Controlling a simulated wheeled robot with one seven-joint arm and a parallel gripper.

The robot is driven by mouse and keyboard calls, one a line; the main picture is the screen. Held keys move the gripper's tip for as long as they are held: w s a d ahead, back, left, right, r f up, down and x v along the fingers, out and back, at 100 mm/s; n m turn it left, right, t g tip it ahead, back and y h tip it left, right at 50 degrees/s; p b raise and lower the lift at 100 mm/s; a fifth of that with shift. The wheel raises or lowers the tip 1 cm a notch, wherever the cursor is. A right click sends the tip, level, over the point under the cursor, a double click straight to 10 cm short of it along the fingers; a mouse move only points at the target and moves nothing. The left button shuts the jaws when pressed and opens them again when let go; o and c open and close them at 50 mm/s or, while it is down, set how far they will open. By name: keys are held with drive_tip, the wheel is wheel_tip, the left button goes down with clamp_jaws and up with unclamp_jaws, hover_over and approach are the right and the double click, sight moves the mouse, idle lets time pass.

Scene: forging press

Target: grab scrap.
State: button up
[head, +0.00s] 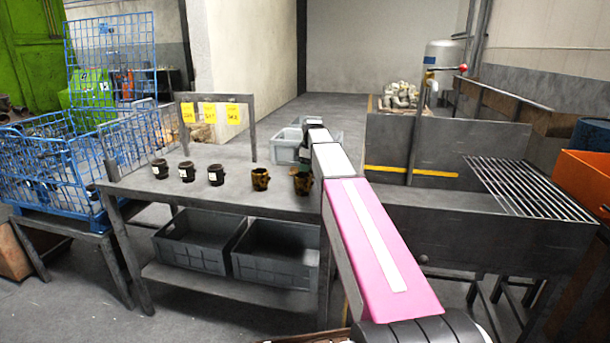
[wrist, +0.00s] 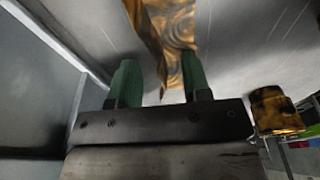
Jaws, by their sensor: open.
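The scrap is a rusty, orange-brown mottled piece (wrist: 168,30), seen at the top centre of the wrist view. In the head view a mottled cup-shaped piece (head: 302,182) stands at the table's right end, partly hidden by my arm. My gripper (wrist: 158,72) has two green fingers spread apart. The lower part of the scrap shows between and beyond them, close to the right finger; I cannot tell whether they touch. A second mottled piece (head: 261,179) stands to the left in the head view and shows at the right of the wrist view (wrist: 274,110).
Several dark labelled cups (head: 216,175) stand in a row on the grey table (head: 235,198). Grey bins (head: 200,240) sit on its lower shelf. A frame with yellow signs (head: 210,112) rises behind. A blue wire cage (head: 45,165) is left, a grated bench (head: 525,188) right.

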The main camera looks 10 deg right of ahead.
clamp_jaws()
drive_tip(key=shift+r, duration=0.1)
